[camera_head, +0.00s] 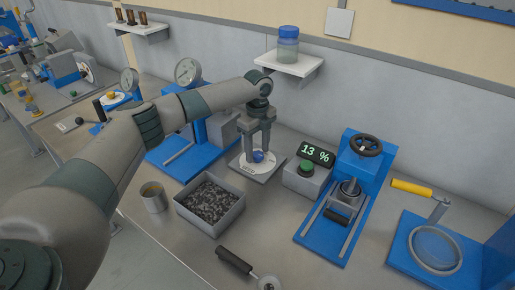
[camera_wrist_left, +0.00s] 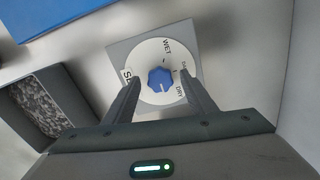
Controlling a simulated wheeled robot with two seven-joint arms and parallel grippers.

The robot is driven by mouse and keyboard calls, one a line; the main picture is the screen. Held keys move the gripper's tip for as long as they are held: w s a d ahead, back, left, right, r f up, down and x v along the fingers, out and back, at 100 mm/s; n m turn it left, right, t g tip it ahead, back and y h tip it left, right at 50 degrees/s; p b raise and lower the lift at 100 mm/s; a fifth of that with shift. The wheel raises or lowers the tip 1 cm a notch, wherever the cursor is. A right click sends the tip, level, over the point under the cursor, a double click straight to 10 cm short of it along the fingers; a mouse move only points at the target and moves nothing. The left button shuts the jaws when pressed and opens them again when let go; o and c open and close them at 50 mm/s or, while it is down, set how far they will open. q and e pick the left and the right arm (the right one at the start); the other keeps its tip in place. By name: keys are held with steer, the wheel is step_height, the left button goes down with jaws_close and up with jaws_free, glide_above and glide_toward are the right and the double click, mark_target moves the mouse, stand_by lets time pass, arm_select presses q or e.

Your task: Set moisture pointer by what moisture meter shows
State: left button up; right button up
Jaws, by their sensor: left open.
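The moisture meter (camera_head: 315,153) is a dark display that reads "13 %" in green, on a grey box with a green button. The moisture pointer is a blue knob (camera_head: 258,156) on a white dial plate (camera_head: 249,171), left of the meter. In the left wrist view the blue knob (camera_wrist_left: 160,79) sits at the centre of a round dial (camera_wrist_left: 152,98) with WET, DRY and other partly hidden words. My left gripper (camera_head: 260,150) points down over the dial. In the wrist view its open fingers (camera_wrist_left: 160,88) stand on either side of the knob, with gaps. My right gripper is out of view.
A grey bin of dark granules (camera_head: 238,216) and a metal cup (camera_head: 153,198) stand left of the dial. A blue press with a handwheel (camera_head: 366,145) stands to the right. A black-handled tool (camera_head: 234,262) lies in front. A shelf with a jar (camera_head: 288,45) hangs behind.

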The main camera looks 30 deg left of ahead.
arm_select(q)
steer(key=c, duration=1)
steer(key=shift+c, duration=0.2)
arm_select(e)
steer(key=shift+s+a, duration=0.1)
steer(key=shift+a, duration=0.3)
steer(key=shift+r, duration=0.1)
